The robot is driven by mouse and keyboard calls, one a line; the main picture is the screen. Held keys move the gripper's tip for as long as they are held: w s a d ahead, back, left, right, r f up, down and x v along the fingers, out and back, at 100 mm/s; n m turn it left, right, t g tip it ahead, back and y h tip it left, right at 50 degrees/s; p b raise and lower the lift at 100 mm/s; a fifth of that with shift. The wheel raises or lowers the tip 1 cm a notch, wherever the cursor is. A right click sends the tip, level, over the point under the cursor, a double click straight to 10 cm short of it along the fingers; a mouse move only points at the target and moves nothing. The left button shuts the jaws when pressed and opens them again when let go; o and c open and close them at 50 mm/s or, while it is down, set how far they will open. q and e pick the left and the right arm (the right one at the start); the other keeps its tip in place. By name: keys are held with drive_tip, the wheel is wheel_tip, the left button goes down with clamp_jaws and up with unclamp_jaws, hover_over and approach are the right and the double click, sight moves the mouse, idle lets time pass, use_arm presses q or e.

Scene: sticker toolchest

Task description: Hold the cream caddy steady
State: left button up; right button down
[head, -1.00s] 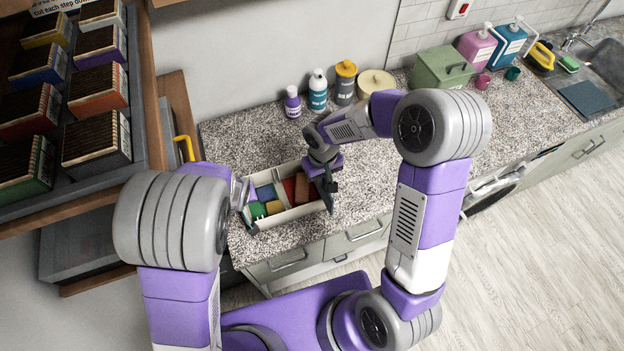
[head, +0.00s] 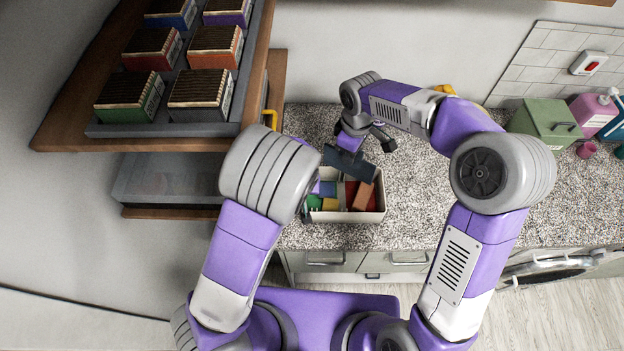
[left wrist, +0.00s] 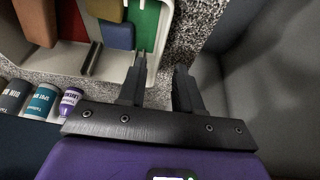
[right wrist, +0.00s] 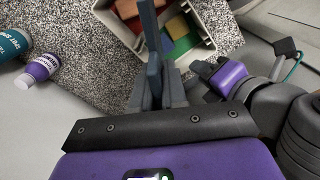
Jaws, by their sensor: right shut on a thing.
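The cream caddy (head: 362,217) stands on the granite counter, holding several colored blocks. Its rim shows in the right wrist view (right wrist: 128,37). My left gripper (left wrist: 160,62) is open at the caddy's wall (left wrist: 160,38); one finger appears inside the wall and the other outside. I cannot tell whether they touch it. In the head view my left arm hides most of that gripper. My right gripper (head: 362,146) is shut on a dark slate slab (head: 345,163) above the back of the caddy. Its fingers and the slab overlap in the right wrist view (right wrist: 158,75).
A shelf rack of colored boxes (head: 190,60) hangs at upper left. A purple bottle (right wrist: 40,68) and a teal bottle (right wrist: 12,44) stand behind the caddy. A green bin (head: 545,122) is at the right. Counter (head: 420,205) right of the caddy is clear.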

use_arm(q)
drive_tip(key=x, duration=0.8)
drive_tip(key=shift+f, duration=0.1)
clamp_jaws()
